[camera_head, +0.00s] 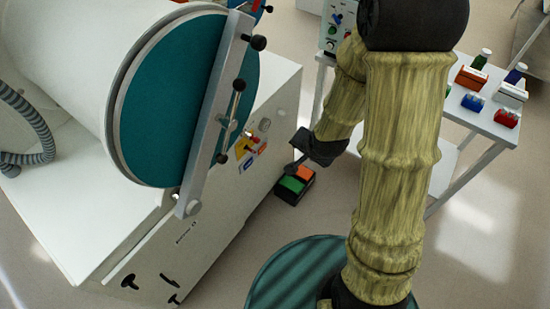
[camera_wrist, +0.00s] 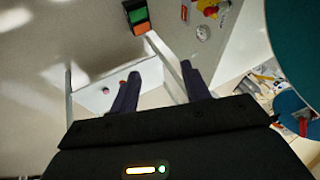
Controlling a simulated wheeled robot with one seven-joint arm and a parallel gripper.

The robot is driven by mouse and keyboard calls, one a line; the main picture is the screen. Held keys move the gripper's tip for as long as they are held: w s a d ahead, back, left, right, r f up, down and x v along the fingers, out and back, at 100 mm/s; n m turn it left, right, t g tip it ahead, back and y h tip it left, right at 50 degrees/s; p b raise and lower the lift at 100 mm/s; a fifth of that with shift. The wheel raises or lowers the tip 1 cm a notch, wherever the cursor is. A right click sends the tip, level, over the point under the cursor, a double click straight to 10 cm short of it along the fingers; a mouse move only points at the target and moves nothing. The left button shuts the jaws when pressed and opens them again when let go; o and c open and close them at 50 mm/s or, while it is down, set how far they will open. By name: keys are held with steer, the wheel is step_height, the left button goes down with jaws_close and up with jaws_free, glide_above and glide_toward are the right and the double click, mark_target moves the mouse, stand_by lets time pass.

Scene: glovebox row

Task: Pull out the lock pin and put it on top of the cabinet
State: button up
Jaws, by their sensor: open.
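A round teal door (camera_head: 175,95) closes the white chamber, with a grey metal bar (camera_head: 214,110) across it. A black-knobbed pin (camera_head: 257,43) sticks out near the bar's upper end; it looks like the lock pin, but I cannot be sure. A thin rod with black ends (camera_head: 232,115) stands beside the bar. The white cabinet (camera_head: 60,215) is under the chamber, and part of its top is bare. My gripper (camera_head: 296,165) is right of the cabinet, apart from door and pin. In the wrist view, my gripper (camera_wrist: 160,85) is open and empty; the teal door (camera_wrist: 297,35) is at the right edge.
A green and orange box (camera_head: 295,185) lies by the cabinet's front, below my gripper. A white side table (camera_head: 487,122) with bottles and coloured boxes stands at the right. A ribbed hose (camera_head: 30,130) hangs at the far left. The floor between cabinet and table is partly clear.

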steer(key=w+a+f+m+t+y+p, duration=0.2)
steer(key=a+f+m+t, duration=0.3)
steer(key=m, duration=0.8)
steer(key=a+f+y, duration=0.1)
steer(key=a+f, duration=0.2)
steer(key=shift+w+a+f+m, duration=0.15)
steer(key=shift+w+a+m, duration=0.15)
steer(key=shift+m, duration=0.1)
steer(key=w+f+b, duration=0.1)
steer(key=b, duration=0.3)
steer(key=shift+a+f+b, duration=0.1)
steer(key=shift+a+b, duration=0.1)
steer(key=shift+b, duration=0.15)
steer(key=b, duration=0.1)
steer(key=w+b, duration=0.1)
steer(key=b, duration=0.1)
steer(key=shift+a+f, duration=0.15)
steer(key=shift+f, duration=0.05)
steer(key=shift+w+f+b, duration=0.1)
steer(key=shift+w+b, duration=0.05)
steer(key=shift+b, duration=1)
